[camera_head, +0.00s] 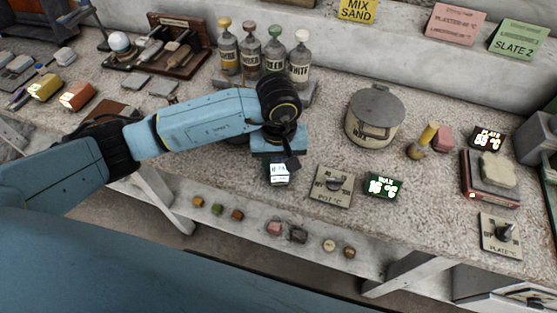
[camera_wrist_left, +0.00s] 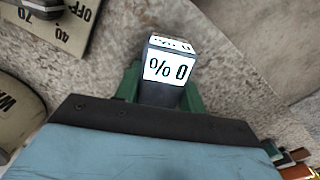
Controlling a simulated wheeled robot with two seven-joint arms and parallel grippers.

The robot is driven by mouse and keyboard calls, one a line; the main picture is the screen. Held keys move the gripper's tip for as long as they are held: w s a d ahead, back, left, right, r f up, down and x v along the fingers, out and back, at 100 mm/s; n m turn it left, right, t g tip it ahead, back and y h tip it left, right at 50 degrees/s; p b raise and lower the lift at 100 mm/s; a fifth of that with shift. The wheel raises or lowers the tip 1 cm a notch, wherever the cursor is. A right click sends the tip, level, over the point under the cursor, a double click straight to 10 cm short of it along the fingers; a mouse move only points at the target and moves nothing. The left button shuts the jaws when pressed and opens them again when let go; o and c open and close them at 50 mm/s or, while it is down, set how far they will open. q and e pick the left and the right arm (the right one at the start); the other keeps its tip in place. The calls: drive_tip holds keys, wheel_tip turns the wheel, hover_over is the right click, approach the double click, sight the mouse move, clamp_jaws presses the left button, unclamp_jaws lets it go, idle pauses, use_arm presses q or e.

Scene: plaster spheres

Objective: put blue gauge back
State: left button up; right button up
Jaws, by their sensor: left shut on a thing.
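The gauge (camera_head: 279,176) has a lit white face and a dark slate-blue body. In the left wrist view the gauge (camera_wrist_left: 165,75) reads "% 0" and sits between two green fingers. My left gripper (camera_head: 281,160) is shut on it, pointing down over the speckled counter (camera_head: 240,165) near its front edge. I cannot tell whether the gauge touches the counter. The gripper and forearm hide the counter behind it. My right gripper is not in view.
A POT dial plate (camera_head: 332,187) and a green-framed WAX display (camera_head: 383,187) lie right of the gauge. A lidded wax pot (camera_head: 375,118) stands behind them. Several bottles (camera_head: 250,58) stand behind my arm. Small coloured pieces (camera_head: 275,228) lie on the lower shelf.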

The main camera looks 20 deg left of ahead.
use_arm(q)
drive_tip(key=shift+f, duration=0.1)
drive_tip(key=o, duration=0.9)
wheel_tip(320, 180, up, 12)
drive_tip(key=shift+r+p, duration=0.15)
drive_tip(key=shift+p, duration=0.15)
